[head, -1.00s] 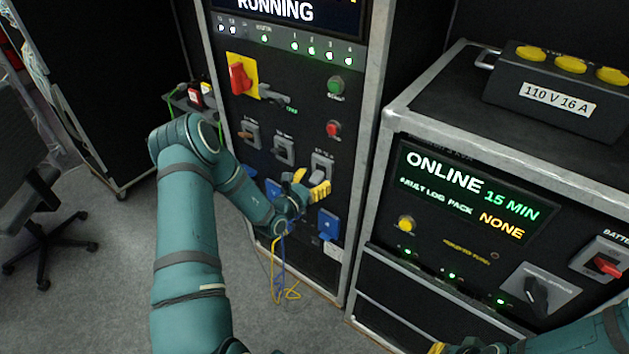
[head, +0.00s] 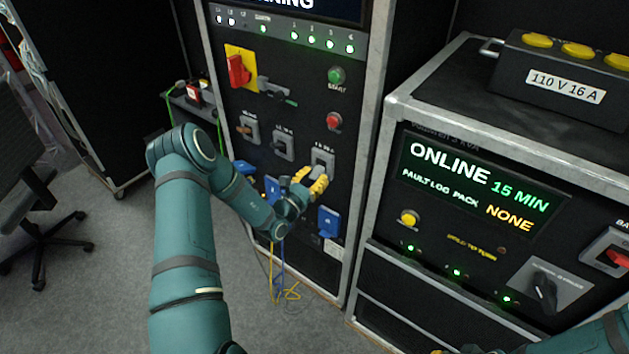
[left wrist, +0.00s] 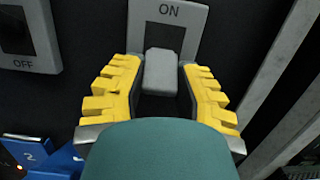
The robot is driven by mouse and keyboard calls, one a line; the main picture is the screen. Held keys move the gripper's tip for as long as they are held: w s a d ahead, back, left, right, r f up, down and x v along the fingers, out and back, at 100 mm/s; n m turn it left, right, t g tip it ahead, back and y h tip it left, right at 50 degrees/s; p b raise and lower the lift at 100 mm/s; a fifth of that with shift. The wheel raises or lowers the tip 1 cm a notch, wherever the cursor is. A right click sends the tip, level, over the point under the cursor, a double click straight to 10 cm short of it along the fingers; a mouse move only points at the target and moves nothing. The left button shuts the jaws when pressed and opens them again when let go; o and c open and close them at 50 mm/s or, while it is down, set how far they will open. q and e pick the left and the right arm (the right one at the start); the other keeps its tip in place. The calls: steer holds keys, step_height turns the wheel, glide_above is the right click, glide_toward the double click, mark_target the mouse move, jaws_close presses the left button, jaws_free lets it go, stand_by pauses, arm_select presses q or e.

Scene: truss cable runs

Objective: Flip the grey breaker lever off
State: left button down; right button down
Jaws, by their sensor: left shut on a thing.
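The grey breaker lever (left wrist: 161,72) is the rightmost of three breakers on the dark cabinet panel. It sits on a light grey plate (left wrist: 190,20) marked ON at its top. In the head view the lever (head: 318,171) is partly covered by yellow fingers. My left gripper (head: 311,178) is shut on the lever, and the left wrist view shows one yellow finger on each side of it (left wrist: 161,78). The plate's lower part is hidden. Only a sliver of my right gripper (head: 439,351) shows at the bottom edge; its jaws are not readable.
The other breakers (head: 248,130) (head: 283,145) sit to the left. A red rotary switch (head: 238,71), green start button (head: 336,75) and red button (head: 334,121) are above. Blue sockets (head: 328,222) lie below. An ONLINE display cabinet (head: 400,103) stands at right.

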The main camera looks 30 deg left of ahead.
arm_select(q)
steer(key=shift+r, duration=0.1)
steer(key=c, duration=0.6)
jaws_free()
steer(key=shift+w, duration=0.1)
steer(key=s, duration=0.4)
steer(key=s+f, duration=0.1)
steer(key=s, duration=0.3)
steer(key=s+a+f, duration=0.1)
steer(key=s, duration=0.2)
steer(key=shift+s+f, duration=0.15)
steer(key=shift+s, duration=0.25)
steer(key=shift+d, duration=0.1)
